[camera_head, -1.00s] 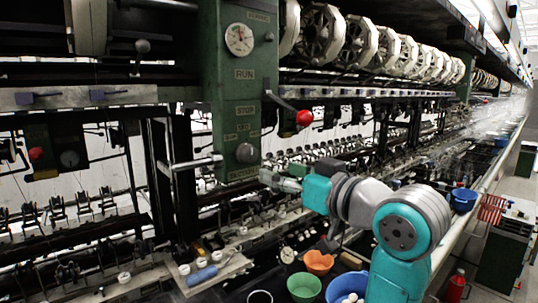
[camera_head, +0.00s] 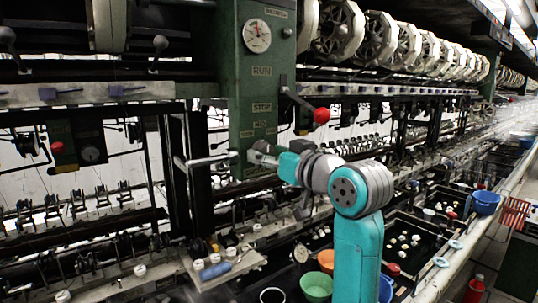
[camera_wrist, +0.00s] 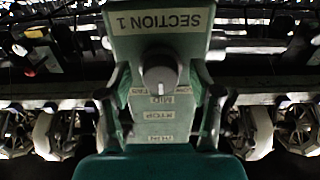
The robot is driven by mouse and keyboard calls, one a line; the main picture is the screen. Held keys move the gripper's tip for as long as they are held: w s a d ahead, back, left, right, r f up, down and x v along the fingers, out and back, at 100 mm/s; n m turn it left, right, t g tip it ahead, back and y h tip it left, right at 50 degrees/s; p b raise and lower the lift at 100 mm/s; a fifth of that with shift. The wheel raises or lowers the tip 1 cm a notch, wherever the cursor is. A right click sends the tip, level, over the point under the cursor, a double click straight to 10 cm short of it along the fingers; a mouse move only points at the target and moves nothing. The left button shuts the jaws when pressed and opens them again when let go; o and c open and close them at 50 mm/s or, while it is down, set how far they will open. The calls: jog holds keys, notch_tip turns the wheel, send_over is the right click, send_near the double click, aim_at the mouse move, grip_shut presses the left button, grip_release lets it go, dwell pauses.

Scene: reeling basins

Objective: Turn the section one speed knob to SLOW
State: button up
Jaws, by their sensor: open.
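The section one speed knob (camera_wrist: 160,74) is a round grey knob on the green control post (camera_head: 240,97). In the wrist view it stands under an upside-down SECTION 1 plate (camera_wrist: 160,20). A pale mark on its lower side faces the MID label (camera_wrist: 160,100). The labels beside MID are mostly covered by the knob and too small to read. My gripper (camera_wrist: 160,108) is open, with one finger on each side of the knob and visible gaps.
A red-ended lever (camera_head: 321,115) sticks out from the post above my gripper. A metal bar handle (camera_head: 212,160) projects left of it. A round dial (camera_head: 257,36) is higher up. Green (camera_head: 316,287) and orange (camera_head: 327,260) bowls stand below my arm.

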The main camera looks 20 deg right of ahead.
jog(key=shift+w+a, duration=0.1)
jog(key=c, duration=1.1)
jog(key=shift+c, duration=0.2)
jog(key=shift+n, duration=0.3)
jog(key=n, duration=0.4)
jog(key=shift+r+n, duration=0.1)
jog(key=shift+n, duration=2)
